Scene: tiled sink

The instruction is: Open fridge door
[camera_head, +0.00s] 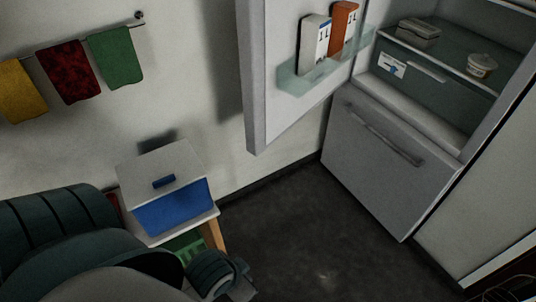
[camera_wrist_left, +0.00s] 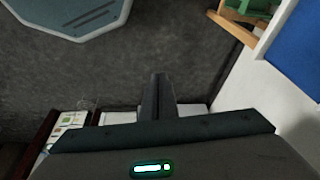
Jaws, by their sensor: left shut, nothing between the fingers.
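The fridge (camera_head: 375,160) stands at the right in the head view. Its upper door (camera_head: 275,75) is swung wide open, out to the left, with two cartons in its door shelf. The inside shelves show. The lower drawer front (camera_head: 375,150) with its bar handle is closed. My left arm crosses the lower left of the head view, well apart from the door. My left gripper (camera_wrist_left: 157,85) shows in the left wrist view with its fingers together and empty, above the dark floor. My right gripper is in neither view.
A small table (camera_head: 205,222) with a blue, white-lidded box (camera_head: 172,207) stands by the wall, close to my left arm. Yellow, red and green towels (camera_head: 115,57) hang on a rail. Dark floor (camera_head: 300,235) lies clear before the fridge.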

